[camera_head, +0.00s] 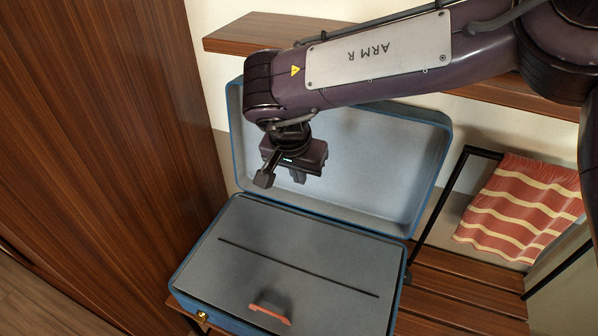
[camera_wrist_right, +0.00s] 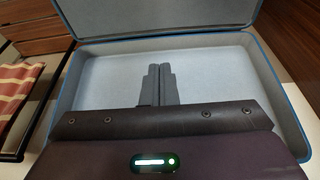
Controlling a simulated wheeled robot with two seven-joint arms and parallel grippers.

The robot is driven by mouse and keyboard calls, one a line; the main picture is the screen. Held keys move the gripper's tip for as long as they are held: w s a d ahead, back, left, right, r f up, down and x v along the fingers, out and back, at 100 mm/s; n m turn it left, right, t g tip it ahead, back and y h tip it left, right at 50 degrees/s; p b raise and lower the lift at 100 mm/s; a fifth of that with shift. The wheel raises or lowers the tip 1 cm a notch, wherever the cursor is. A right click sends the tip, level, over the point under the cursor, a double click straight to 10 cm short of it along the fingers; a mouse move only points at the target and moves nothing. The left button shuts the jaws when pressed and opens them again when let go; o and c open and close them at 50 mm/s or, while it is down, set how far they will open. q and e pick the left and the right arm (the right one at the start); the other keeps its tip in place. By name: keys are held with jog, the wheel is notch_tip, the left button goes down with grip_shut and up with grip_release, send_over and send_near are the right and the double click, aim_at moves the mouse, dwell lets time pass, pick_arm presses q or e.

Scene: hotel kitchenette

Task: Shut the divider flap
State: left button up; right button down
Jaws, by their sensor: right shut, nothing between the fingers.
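The divider flap (camera_head: 265,257) is a grey panel with a thin dark line across it. It lies over the base of the blue suitcase, inside the blue rim, and appears flat. An orange-red pull tab (camera_head: 270,313) sits near its front edge. The suitcase lid (camera_head: 375,160) stands open behind it, with a pale grey-blue lining. My right gripper (camera_head: 281,180) is shut and empty, in front of the lid and above the rear of the flap, apart from both. Its fingers (camera_wrist_right: 160,84) are together in the right wrist view. My left gripper is not in view.
The suitcase rests on a slatted wooden rack (camera_head: 462,290) with a black frame. A red and cream striped towel (camera_head: 520,210) hangs at the right. A tall wooden panel (camera_head: 100,130) stands close on the left. A wooden shelf (camera_head: 250,35) runs behind the lid.

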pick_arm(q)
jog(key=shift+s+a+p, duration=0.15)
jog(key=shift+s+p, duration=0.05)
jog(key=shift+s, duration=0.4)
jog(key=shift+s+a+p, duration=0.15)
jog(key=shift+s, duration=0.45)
pick_arm(e)
jog(key=shift+s+a+f, duration=0.25)
jog(key=shift+s+a, duration=0.05)
jog(key=shift+s, duration=0.35)
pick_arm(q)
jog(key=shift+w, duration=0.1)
pick_arm(e)
jog(key=v, duration=0.7)
jog(key=shift+s+r+t, duration=0.25)
jog(key=shift+r+t, duration=0.05)
jog(key=shift+s+a+f, duration=0.1)
